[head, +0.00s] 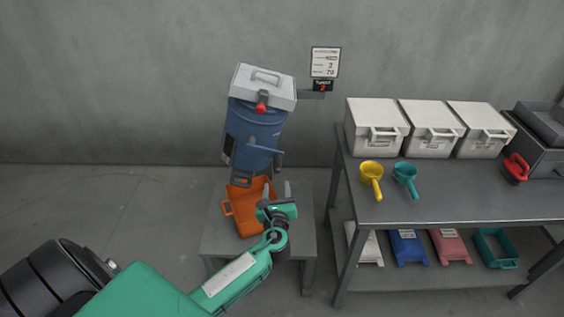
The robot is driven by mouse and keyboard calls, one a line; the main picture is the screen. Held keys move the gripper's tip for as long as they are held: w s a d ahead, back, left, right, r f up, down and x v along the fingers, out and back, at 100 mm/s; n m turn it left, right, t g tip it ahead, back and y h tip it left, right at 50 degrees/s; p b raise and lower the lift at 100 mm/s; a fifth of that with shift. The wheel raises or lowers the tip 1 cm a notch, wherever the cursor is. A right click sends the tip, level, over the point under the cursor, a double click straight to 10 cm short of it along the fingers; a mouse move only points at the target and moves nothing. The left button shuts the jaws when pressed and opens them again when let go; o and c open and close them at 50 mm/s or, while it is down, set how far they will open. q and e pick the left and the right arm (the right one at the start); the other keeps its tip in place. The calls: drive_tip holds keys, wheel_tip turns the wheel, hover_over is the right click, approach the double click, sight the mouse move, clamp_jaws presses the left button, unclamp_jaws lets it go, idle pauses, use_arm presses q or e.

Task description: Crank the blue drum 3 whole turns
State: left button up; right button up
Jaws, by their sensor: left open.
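The blue drum (253,132) stands tilted slightly near the wall, with a grey-white handled lid (264,84) and a red knob (261,108) at the lid's front. A blue crank arm (266,151) sticks out to the right on its lower front. An orange bin (240,212) lies below the drum on a low grey stand. My left gripper (275,187) is open and empty, fingers pointing up, in front of the bin's right side and below the crank, apart from it in the picture. My right gripper is not in view.
A wall sign (325,62) has a small black display (323,86) with a red figure too small to read surely. The grey bench (440,207) at right holds white boxes (376,127), a yellow scoop (372,175), a teal scoop (405,177) and a red-handled tool (516,168).

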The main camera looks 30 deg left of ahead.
sight(278, 164)
use_arm(q)
drive_tip(key=x, duration=0.4)
drive_tip(key=shift+r+p, duration=0.2)
drive_tip(key=shift+p, duration=0.1)
drive_tip(key=x, duration=0.7)
drive_tip(key=shift+w+f+p, duration=0.1)
drive_tip(key=shift+f+p, duration=0.05)
drive_tip(key=shift+p, duration=0.2)
drive_tip(key=shift+w+a, duration=0.25)
drive_tip(key=shift+w, duration=0.15)
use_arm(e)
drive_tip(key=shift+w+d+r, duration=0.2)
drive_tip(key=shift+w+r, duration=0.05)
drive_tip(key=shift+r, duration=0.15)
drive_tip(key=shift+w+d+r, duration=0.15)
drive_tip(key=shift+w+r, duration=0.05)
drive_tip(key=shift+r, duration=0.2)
use_arm(q)
drive_tip(key=c, duration=1)
clamp_jaws()
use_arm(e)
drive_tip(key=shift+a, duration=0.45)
